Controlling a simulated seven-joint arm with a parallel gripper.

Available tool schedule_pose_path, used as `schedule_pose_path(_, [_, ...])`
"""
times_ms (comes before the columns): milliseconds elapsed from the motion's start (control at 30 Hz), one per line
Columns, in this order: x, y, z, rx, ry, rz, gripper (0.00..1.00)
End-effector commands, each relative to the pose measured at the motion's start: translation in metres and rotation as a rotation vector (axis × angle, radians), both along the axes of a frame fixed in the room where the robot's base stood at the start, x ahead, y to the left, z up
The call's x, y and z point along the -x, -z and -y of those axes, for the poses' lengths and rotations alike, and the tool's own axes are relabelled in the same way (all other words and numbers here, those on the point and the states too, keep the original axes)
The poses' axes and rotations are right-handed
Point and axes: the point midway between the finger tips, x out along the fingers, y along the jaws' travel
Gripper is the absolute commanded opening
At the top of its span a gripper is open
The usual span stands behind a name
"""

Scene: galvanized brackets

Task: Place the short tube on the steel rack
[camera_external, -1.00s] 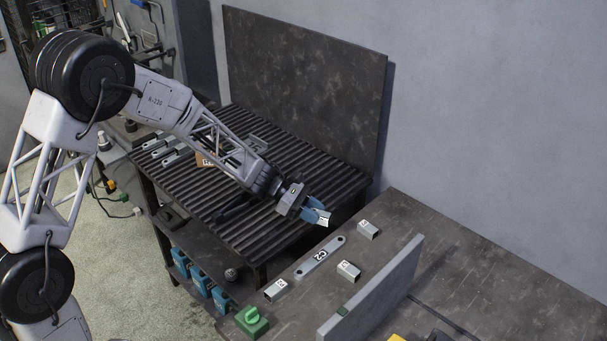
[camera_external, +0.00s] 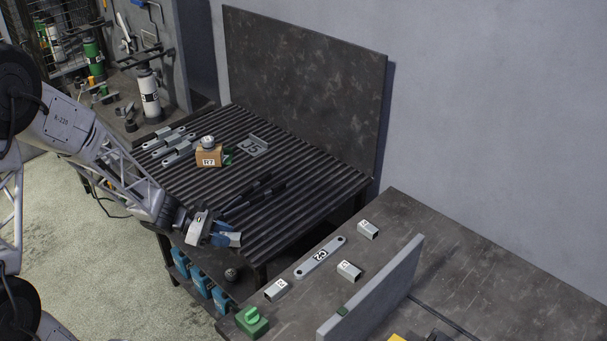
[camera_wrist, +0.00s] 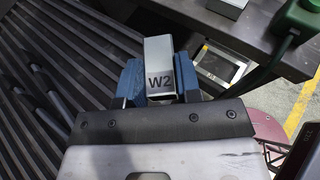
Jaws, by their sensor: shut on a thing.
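My gripper (camera_external: 217,237) is at the front left edge of the steel rack (camera_external: 300,190), a table with dark ribbed slats. In the wrist view my gripper (camera_wrist: 160,82) has its blue fingers shut on a short grey tube (camera_wrist: 158,55) marked W2. In the external view the held tube (camera_external: 233,240) is a small pale piece at the fingertips, over or beside the rack's edge. I cannot tell its height above the slats. The slats also fill the left of the wrist view (camera_wrist: 40,110).
Several grey brackets (camera_external: 175,150), a cardboard box (camera_external: 209,157) marked R7 and a flat plate (camera_external: 253,146) lie on the rack's far part. Dark bars (camera_external: 255,190) lie mid-rack. The dark panel (camera_external: 300,80) stands behind. The right bench (camera_external: 400,215) holds short tubes (camera_external: 349,270) and a long link (camera_external: 320,256).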

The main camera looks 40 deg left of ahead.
Motion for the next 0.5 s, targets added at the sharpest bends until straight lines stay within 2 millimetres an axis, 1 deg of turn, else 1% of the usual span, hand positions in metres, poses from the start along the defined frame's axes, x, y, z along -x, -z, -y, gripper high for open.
schedule_pose_path(33, [0.011,0.001,-0.003,0.0,-0.017,0.0,0.07])
schedule_pose_path(200, [0.037,0.006,-0.008,0.0,-0.056,-0.001,0.07])
schedule_pose_path(333, [0.047,0.009,-0.009,-0.001,-0.071,-0.001,0.07])
schedule_pose_path(500, [0.052,0.01,-0.01,-0.002,-0.079,-0.001,0.07])
